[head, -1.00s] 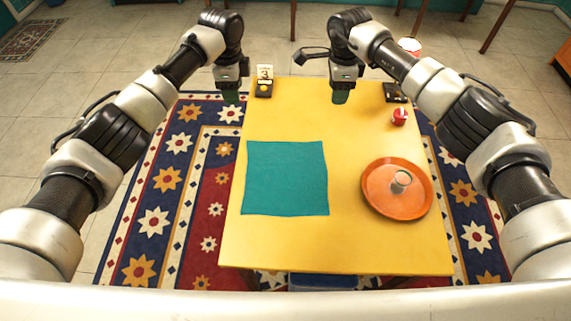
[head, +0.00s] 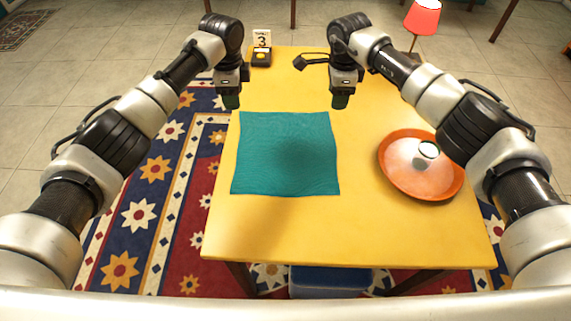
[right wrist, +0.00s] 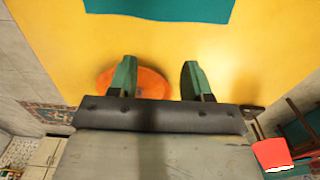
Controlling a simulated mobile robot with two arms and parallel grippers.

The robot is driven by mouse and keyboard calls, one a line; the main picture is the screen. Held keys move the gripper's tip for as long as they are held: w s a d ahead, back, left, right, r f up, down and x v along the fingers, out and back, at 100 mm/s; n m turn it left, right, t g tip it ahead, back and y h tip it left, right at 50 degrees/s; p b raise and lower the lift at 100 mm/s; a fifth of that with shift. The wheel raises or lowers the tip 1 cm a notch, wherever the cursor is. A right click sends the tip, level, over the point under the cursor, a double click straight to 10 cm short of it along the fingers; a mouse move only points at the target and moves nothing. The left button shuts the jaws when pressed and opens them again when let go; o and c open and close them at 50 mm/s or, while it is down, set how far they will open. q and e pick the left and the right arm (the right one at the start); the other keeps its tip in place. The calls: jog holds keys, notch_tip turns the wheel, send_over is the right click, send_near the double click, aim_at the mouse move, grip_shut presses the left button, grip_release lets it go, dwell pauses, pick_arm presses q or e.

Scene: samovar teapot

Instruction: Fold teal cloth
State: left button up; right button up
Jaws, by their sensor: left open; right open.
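The teal cloth (head: 285,155) lies flat and spread out on the yellow table in the head view, left of the tray. Its edge also shows at the top of the right wrist view (right wrist: 165,8). My left gripper (head: 231,101) is open and empty above the cloth's far left corner. My right gripper (head: 340,101) is open and empty above the far right corner. In the right wrist view its two fingers (right wrist: 157,78) are apart with only table and tray behind them. Both grippers appear above the table, not touching the cloth.
An orange round tray (head: 400,185) with a cup (head: 428,150) stands on the right of the yellow table (head: 330,235). A dark item with a card marked 3 (head: 262,48) is at the far left. A red lamp (head: 422,18) stands beyond. The near table is clear.

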pick_arm(q)
jog(key=b, duration=0.9)
send_over(243, 149)
notch_tip(243, 149, down, 12)
pick_arm(e)
send_over(328, 149)
notch_tip(328, 149, down, 12)
pick_arm(q)
jog(key=shift+d+f, duration=0.1)
jog(key=shift+f, duration=0.15)
pick_arm(e)
jog(key=shift+a+f, duration=0.1)
jog(key=shift+f, duration=0.2)
pick_arm(q)
jog(key=shift+f, duration=3.45)
pick_arm(e)
jog(key=shift+f, duration=3.4)
pick_arm(q)
jog(key=shift+f, duration=0.15)
pick_arm(e)
jog(key=shift+f, duration=0.15)
pick_arm(q)
grip_shut()
pick_arm(e)
grip_shut()
